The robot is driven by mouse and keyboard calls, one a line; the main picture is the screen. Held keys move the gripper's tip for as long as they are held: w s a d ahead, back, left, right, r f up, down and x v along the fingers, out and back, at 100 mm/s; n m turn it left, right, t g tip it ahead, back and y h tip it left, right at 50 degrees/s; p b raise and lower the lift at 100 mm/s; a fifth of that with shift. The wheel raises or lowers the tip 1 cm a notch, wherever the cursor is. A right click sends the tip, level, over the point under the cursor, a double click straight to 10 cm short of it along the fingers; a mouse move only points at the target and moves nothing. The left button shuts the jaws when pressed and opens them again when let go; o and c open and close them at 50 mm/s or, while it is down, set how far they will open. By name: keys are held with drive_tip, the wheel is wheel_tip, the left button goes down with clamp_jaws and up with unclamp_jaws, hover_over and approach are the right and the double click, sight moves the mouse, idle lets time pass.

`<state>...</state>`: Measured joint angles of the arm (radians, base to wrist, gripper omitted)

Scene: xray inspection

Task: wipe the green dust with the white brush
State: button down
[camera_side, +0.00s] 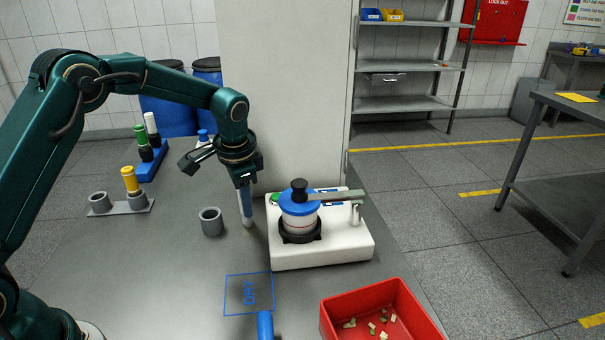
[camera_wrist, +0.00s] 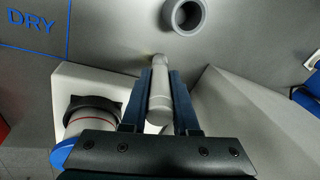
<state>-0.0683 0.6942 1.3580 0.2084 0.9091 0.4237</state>
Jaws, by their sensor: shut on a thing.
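My gripper (camera_side: 246,196) points down beside the left side of a white machine (camera_side: 325,250). In the wrist view its two blue fingers (camera_wrist: 160,88) are shut on a pale white-grey rod, which looks like the white brush (camera_wrist: 159,105). The brush's lower end shows in the side view (camera_side: 248,222), near or at the table; I cannot tell if it touches. A small green patch (camera_side: 275,198) shows on the machine's left top; I cannot tell whether it is dust or a button. No other green dust is clear.
An empty grey cup (camera_side: 211,222) stands left of the brush; it also shows in the wrist view (camera_wrist: 182,15). A grey holder (camera_side: 135,206) carries a yellow-topped item. A blue rack (camera_side: 152,165) stands farther back. A red bin (camera_side: 390,325) is in front; a "DRY" outline (camera_side: 249,293) marks bare table.

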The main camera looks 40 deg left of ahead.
drive_tip(key=shift+s+d, duration=0.8)
drive_tip(key=shift+s+d, duration=0.15)
drive_tip(key=shift+s+d, duration=0.65)
idle(0.5)
drive_tip(key=shift+s+d+f, duration=0.1)
drive_tip(key=shift+s+d, duration=0.65)
drive_tip(key=shift+s, duration=0.1)
drive_tip(key=shift+s+d, duration=0.1)
drive_tip(key=shift+s+d, duration=0.65)
drive_tip(key=shift+d, duration=0.05)
